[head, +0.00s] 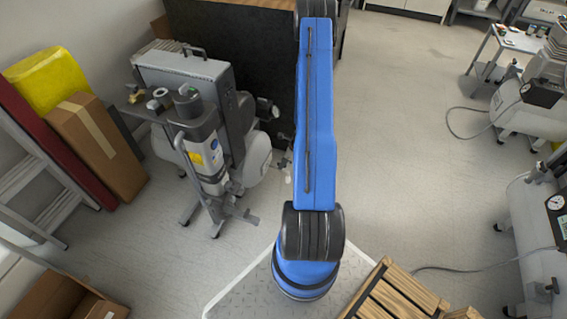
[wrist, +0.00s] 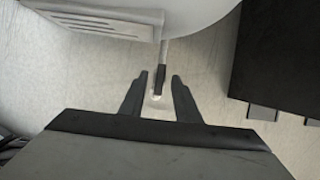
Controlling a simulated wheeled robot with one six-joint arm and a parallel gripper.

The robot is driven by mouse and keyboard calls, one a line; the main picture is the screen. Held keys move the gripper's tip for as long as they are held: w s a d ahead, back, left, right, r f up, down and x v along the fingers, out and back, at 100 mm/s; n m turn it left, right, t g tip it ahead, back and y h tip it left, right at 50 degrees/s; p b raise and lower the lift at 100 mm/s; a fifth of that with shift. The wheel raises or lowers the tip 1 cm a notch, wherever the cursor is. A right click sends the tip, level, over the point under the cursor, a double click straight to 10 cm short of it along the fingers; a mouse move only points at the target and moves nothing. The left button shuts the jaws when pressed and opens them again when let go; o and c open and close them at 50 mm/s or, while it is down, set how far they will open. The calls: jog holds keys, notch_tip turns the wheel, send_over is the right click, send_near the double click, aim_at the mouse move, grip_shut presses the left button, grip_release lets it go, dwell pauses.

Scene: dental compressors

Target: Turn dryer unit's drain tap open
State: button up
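The dryer unit (head: 205,150) stands on the floor left of my arm in the head view, with a grey upright cylinder, a grey box and a white tank behind. A small dark tap (head: 284,163) with a pale end sticks out on the tank's right side. In the wrist view, a thin stem comes down from a white rounded body (wrist: 195,15) to a dark tap handle (wrist: 160,76) with a white tip. My gripper (wrist: 160,80) is open, one finger on each side of the handle, with gaps showing. My gripper cannot be made out in the head view.
A dark cabinet (head: 258,50) stands behind the dryer unit. A wooden pallet (head: 395,295) lies at the front right. White compressors (head: 540,215) line the right side. The middle floor is clear.

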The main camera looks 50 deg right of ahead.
jog(key=v, duration=1.7)
jog(key=shift+r, duration=0.15)
jog(key=shift+d, duration=0.1)
